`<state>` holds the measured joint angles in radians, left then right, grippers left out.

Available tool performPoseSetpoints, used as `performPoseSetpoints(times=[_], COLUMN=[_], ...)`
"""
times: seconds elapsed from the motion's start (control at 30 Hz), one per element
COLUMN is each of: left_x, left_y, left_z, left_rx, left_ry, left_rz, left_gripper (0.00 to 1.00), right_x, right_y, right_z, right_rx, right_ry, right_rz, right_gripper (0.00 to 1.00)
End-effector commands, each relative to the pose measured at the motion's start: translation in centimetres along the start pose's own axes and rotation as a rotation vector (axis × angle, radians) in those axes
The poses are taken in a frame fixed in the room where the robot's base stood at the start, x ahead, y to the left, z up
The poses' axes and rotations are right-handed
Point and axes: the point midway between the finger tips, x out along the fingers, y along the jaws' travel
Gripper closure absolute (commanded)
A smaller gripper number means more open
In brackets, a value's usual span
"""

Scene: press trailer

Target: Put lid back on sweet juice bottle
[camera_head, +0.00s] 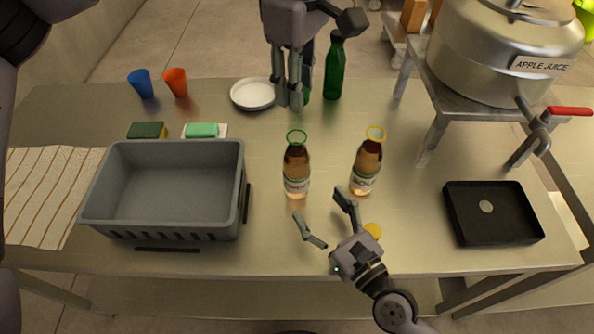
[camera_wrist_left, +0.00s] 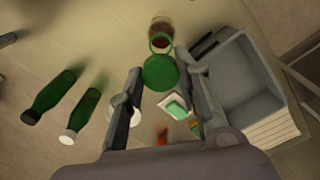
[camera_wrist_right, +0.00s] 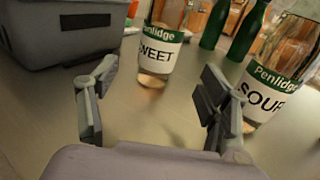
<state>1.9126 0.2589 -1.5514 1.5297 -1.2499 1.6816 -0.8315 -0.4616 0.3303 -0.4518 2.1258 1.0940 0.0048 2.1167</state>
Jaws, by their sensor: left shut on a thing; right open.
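The sweet juice bottle (camera_head: 297,172) stands upright on the table, with a green ring around its open neck. Its "SWEET" label shows in the right wrist view (camera_wrist_right: 158,52). My left gripper (camera_head: 289,106) is shut on the round green lid (camera_wrist_left: 160,73), behind and above the bottle in the head view. In the left wrist view the lid lies just below the bottle's green ring (camera_wrist_left: 161,42), apart from the neck as far as I can tell. My right gripper (camera_head: 318,204) is open and empty in front of the bottle, its fingers low near the table.
The sour bottle (camera_head: 366,168) stands to the right, yellow lid (camera_head: 373,230) near my right gripper. A grey crate (camera_head: 165,238) is left, a black tray (camera_head: 493,236) right. Green bottles (camera_head: 334,72), a white plate (camera_head: 252,95) and a metal pot (camera_head: 500,60) stand behind.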

Motion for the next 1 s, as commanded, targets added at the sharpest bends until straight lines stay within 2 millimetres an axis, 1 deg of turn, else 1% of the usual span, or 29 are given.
performPoseSetpoints(times=[0.03, 0.3, 0.4, 0.5, 0.67, 0.93, 1.0], left_x=[0.0, 0.0, 0.0, 0.0, 0.0, 0.0, 0.0], left_y=[0.0, 0.0, 0.0, 0.0, 0.0, 0.0, 0.0], left_z=[0.0, 0.0, 0.0, 0.0, 0.0, 0.0, 0.0], left_rx=[0.000, 0.000, 0.000, 0.000, 0.000, 0.000, 0.000], left_ry=[0.000, 0.000, 0.000, 0.000, 0.000, 0.000, 0.000], left_rz=[0.000, 0.000, 0.000, 0.000, 0.000, 0.000, 0.000], left_gripper=[0.79, 0.79, 0.79, 0.79, 0.79, 0.79, 0.79], right_x=[1.0, 5.8, 7.2, 8.2, 8.9, 9.0, 9.0], right_y=[-0.1, -0.1, 0.0, 0.0, 0.0, 0.0, 0.0], right_z=[0.1, 0.1, 0.1, 0.0, 0.0, 0.0, 0.0], right_rx=[0.002, 0.002, 0.000, 0.000, 0.000, -0.001, -0.001], right_ry=[-0.004, -0.004, -0.003, -0.002, 0.000, 0.000, 0.000], right_rz=[-0.005, -0.002, -0.001, -0.001, 0.000, 0.000, 0.000], right_gripper=[0.29, 0.29, 0.29, 0.29, 0.29, 0.29, 0.32])
